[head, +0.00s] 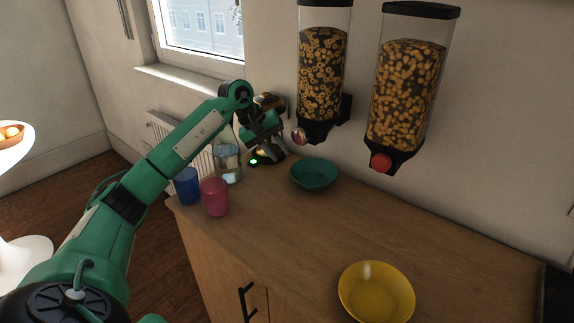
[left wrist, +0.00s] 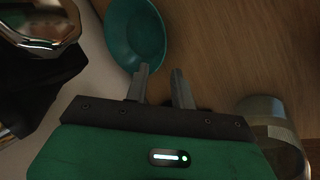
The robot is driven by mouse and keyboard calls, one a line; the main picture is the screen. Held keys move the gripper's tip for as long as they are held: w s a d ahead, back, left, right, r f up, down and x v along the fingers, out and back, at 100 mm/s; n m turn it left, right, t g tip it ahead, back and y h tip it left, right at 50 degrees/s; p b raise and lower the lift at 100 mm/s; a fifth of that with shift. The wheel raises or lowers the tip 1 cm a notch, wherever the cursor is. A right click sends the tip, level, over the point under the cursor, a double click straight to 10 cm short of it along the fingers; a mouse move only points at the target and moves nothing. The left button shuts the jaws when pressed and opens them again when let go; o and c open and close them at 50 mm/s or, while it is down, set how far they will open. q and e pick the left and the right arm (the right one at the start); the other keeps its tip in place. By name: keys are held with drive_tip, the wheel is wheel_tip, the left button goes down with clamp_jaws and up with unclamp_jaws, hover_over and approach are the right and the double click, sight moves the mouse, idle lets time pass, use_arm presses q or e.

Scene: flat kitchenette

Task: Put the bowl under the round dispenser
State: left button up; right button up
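A teal bowl (head: 314,175) stands upright on the wooden counter, near the wall and below the left dispenser. A yellow bowl (head: 376,292) stands at the counter's front. The left dispenser (head: 322,75) holds ring-shaped cereal and has a shiny knob. The right dispenser (head: 405,95) holds rounded pieces and has a red knob. My left gripper (head: 275,157) is just left of the teal bowl. In the left wrist view its fingers (left wrist: 160,70) are apart with nothing between them, and the teal bowl (left wrist: 137,32) lies just beyond the tips. Contact cannot be told. My right gripper is out of view.
A glass jar (head: 228,163), a blue cup (head: 187,186) and a pink cup (head: 215,197) stand at the counter's left end, close to my left arm. The counter between the two bowls is clear.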

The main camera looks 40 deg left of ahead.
use_arm(q)
drive_tip(key=v, duration=0.3)
drive_tip(key=shift+r, duration=0.1)
idle(0.4)
